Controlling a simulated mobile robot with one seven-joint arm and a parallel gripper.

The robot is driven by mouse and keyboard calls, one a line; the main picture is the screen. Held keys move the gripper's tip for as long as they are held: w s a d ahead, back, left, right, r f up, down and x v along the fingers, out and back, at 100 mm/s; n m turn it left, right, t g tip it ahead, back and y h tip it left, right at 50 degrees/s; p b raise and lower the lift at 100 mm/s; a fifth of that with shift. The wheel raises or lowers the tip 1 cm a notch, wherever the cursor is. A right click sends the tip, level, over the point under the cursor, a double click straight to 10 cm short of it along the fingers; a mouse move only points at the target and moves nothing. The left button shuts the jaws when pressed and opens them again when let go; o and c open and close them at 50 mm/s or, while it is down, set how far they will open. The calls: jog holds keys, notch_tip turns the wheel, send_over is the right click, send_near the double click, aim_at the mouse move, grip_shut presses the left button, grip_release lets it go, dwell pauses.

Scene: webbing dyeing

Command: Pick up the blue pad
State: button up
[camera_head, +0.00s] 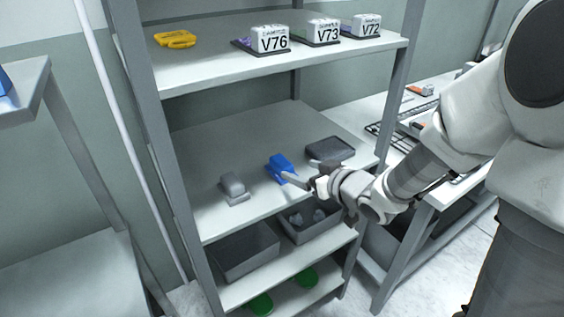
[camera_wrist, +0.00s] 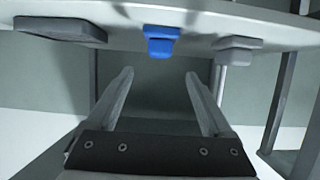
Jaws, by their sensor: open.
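The blue pad (camera_head: 279,166) lies on the middle shelf (camera_head: 262,198) of the grey rack, between a grey block and a dark tray. In the wrist view the blue pad (camera_wrist: 161,40) shows at the top middle, ahead of the fingers and roughly in line with the gap between them. My gripper (camera_head: 291,180) reaches in from the right, with its fingers close to the pad's near side. In the wrist view my gripper (camera_wrist: 158,74) is open, with nothing between its fingers. I cannot tell whether a finger touches the pad.
A grey block (camera_head: 233,186) sits left of the pad and a dark flat tray (camera_head: 330,149) sits right. The upper shelf (camera_head: 215,66) holds labelled blocks (camera_head: 274,38) and a yellow item (camera_head: 175,38). Grey bins (camera_head: 245,254) stand below. A rack post (camera_head: 386,110) is near my arm.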

aim_at(283, 162)
jog(key=b+x, duration=0.2)
jog(key=x, duration=0.9)
jog(key=shift+d, duration=0.1)
jog(key=shift+c, duration=0.3)
grip_shut()
jog(key=shift+r, duration=0.1)
